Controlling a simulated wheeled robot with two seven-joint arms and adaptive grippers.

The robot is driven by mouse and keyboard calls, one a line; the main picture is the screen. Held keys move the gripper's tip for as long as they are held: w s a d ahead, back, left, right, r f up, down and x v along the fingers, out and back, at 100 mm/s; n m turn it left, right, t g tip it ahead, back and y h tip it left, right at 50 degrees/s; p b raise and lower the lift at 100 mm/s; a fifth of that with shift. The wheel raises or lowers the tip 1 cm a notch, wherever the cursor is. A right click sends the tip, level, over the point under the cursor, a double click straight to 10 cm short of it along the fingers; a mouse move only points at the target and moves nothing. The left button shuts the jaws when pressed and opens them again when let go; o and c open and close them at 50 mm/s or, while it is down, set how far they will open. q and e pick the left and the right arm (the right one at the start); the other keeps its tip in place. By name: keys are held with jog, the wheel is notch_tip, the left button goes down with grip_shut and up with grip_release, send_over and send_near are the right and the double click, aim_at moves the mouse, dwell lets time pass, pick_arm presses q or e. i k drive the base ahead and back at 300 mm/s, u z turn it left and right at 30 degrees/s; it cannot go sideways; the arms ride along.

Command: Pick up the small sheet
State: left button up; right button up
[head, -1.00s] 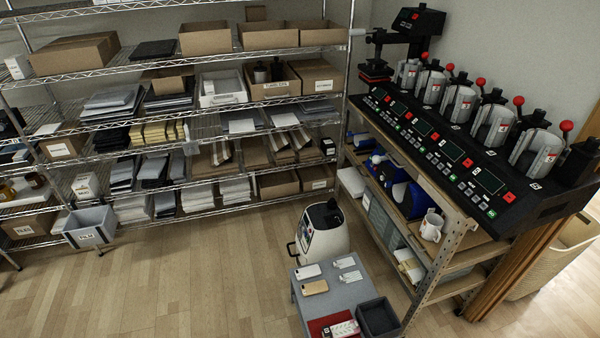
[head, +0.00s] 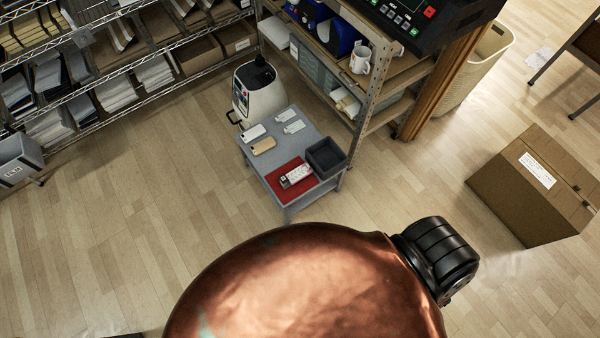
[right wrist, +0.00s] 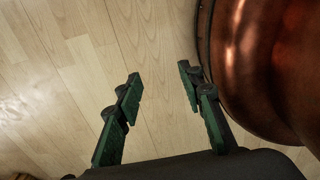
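A small grey table (head: 285,152) stands in the middle of the head view. Two small flat white pieces lie near its back right edge, one farther back (head: 285,115) and one nearer (head: 293,127). At this size I cannot tell which thing is the small sheet. A white phone-shaped piece (head: 254,132) and a tan one (head: 263,146) lie to their left. A white patterned item (head: 296,176) lies on a red mat (head: 281,171). My right gripper (right wrist: 156,82) is open and empty above bare floor in the right wrist view. My left gripper is not in view.
A dark open bin (head: 331,170) sits at the table's right corner. A white-and-black machine (head: 256,95) stands behind the table. A shelf rack with mugs (head: 360,60) is at the back right. A cardboard box (head: 525,195) lies right. Floor left of the table is clear.

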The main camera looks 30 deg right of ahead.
aim_at(299, 171)
jog(key=z, duration=0.1)
jog(key=k, duration=1)
jog(key=u, duration=1)
jog(key=i, duration=1.3)
jog(key=z, duration=1.25)
jog(key=i, duration=0.35)
jog(key=z, duration=0.25)
